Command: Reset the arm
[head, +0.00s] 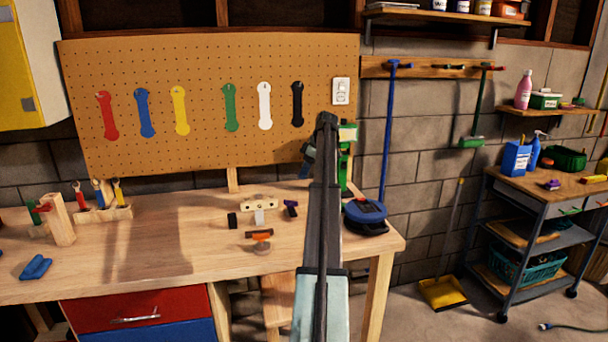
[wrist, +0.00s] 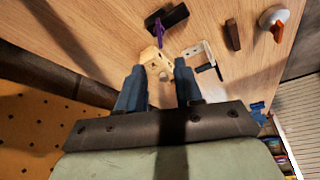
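My arm rises through the middle of the head view and bends down at the top. My gripper (head: 307,162) is partly hidden behind it, in front of the pegboard's lower right and above the workbench (head: 150,255). In the wrist view its two blue fingers (wrist: 158,76) stand apart, with nothing seen held between them. A cream wooden piece (wrist: 154,60) shows beyond the fingertips. In the head view that cream piece (head: 259,204) is on the bench, below and left of my gripper.
Small items lie near the cream piece: a dark block (head: 232,220), a purple-and-black item (head: 290,208) and an orange-topped item (head: 262,238). A blue round device (head: 366,217) and a green upright tool (head: 345,170) stand to the right. The pegboard (head: 205,65) is behind. The bench's left-middle is clear.

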